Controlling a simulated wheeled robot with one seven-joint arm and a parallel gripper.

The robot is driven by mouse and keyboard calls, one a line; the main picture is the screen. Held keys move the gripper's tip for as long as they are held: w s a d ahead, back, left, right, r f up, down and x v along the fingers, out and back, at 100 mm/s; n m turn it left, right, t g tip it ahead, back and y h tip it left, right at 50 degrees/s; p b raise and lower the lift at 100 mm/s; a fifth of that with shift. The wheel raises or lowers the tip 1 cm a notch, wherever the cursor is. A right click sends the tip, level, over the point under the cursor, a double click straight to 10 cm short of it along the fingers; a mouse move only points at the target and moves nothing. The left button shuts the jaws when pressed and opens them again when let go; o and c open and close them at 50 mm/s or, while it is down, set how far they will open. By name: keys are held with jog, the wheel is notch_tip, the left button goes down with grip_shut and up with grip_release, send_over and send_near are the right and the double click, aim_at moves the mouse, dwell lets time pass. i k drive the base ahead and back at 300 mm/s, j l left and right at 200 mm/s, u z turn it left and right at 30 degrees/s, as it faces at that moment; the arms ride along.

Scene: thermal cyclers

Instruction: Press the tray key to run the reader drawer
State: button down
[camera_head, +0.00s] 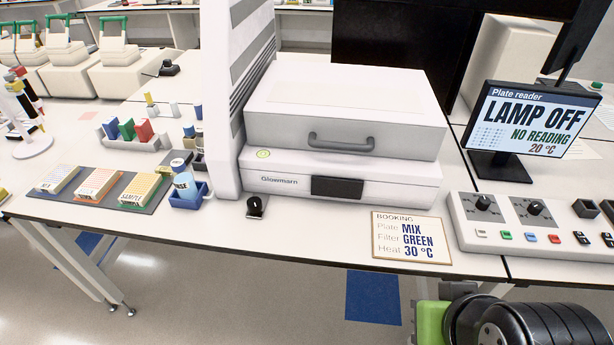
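The white plate reader (340,120), marked "Glowmarn", stands in the middle of the bench with a grey handle on its upper part. A dark panel (337,187) sits in its lower front, and no drawer sticks out. The control box (470,215) at the right has two dials and a row of small keys: white (481,234), green (506,236), blue (531,237) and red (555,239). Their labels are too small to read, so I cannot tell which is the tray key. Green and black parts of my arm show at the bottom right; my gripper's fingers are out of view.
A screen (528,118) reads "LAMP OFF", "NO READING", "20 °C". A booking card (411,238) reads MIX, GREEN, 30 °C. A black knob (256,206) stands before the reader. Plates on a mat (110,186) and a blue holder (189,198) lie left.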

aim_at(482, 233)
jog(key=j+z, duration=0.1)
jog(key=j, duration=0.25)
jog(key=k+j+z, duration=0.15)
jog(key=j, duration=0.25)
jog(key=k+j+z, duration=0.1)
jog(key=j, duration=0.25)
jog(key=k+j+z, duration=0.15)
jog(key=j, duration=0.2)
jog(key=j+z, duration=0.1)
jog(key=j, duration=0.25)
jog(key=k, duration=0.05)
